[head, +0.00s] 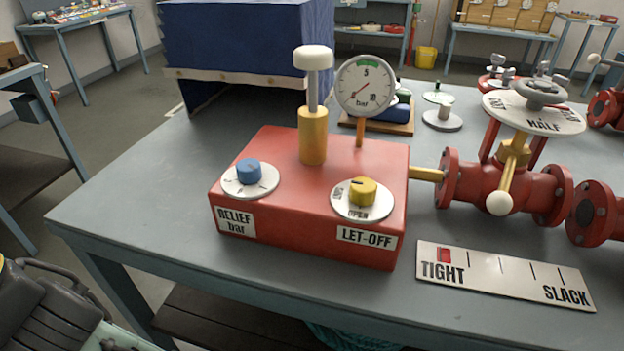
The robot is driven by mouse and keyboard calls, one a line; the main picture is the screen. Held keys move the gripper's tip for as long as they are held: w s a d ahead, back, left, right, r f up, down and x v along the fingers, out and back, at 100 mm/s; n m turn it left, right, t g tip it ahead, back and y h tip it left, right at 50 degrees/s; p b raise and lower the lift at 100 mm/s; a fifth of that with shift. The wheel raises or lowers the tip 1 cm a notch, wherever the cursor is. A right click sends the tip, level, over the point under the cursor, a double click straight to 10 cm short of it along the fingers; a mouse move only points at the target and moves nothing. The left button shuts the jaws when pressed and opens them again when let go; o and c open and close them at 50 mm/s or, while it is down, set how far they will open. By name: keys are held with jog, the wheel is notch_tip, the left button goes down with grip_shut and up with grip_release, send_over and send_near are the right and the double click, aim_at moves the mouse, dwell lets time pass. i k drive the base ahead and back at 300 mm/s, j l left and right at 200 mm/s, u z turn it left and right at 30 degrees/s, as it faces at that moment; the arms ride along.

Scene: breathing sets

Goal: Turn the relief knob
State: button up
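The relief knob (249,171) is a blue round knob on a white dial disc (262,186), on the left of the top of a red box (305,232). A plate below it (235,220) reads "RELIEF bar". A yellow let-off knob (363,191) sits on another white disc to the right, above a "LET-OFF" plate (366,237). A pressure gauge (366,86) in bar and a yellow pump cylinder (313,137) with a white-topped plunger (313,58) stand behind the knobs. The relief dial's markings are too small to read.
The red box stands on a grey-blue table (140,212). A red flanged valve (510,185) with a handwheel (541,93) joins it at the right. A TIGHT–SLACK plate (503,274) lies in front. A blue screen (240,45) stands behind. The table's left part is clear.

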aim_at(248, 170)
jog(key=k+j+z, duration=0.15)
jog(key=j, duration=0.3)
jog(key=j+z, duration=0.2)
jog(key=j, duration=0.25)
jog(key=k+j+z, duration=0.15)
jog(key=j, duration=0.25)
jog(key=i, duration=0.4)
